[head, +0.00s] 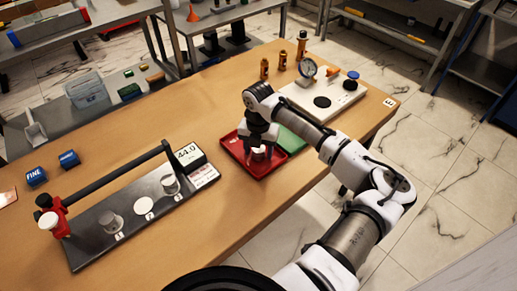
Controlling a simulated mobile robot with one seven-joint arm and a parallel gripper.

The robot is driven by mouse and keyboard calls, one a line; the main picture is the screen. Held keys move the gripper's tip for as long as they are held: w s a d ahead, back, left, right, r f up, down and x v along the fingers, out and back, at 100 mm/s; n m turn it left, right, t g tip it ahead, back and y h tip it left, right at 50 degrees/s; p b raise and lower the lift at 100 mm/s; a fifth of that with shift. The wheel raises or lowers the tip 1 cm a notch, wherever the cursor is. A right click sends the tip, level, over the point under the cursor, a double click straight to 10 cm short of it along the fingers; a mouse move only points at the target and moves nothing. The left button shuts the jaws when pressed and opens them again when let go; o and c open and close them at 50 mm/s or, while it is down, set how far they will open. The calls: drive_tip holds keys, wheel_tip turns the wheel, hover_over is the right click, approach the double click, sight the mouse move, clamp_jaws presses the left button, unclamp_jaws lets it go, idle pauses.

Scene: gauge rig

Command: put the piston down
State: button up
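A small pale metal piston (259,154) is at the red tray (277,168), directly under my gripper (260,150). My gripper points down, with its dark fingers around the top of the piston. I cannot tell whether the fingers press on it or stand slightly apart, nor whether the piston touches the tray floor.
A display reading 44.0 (188,155) stands at the rig's right end. A green tray (292,146) adjoins the red tray. A white board with a dial gauge (307,69) lies beyond. Blue blocks (68,159) sit at left. Bare wood lies in front of the red tray.

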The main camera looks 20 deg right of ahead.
wheel_tip(320, 180, up, 12)
drive_tip(key=shift+r+b, duration=0.2)
drive_tip(key=shift+b, duration=1.05)
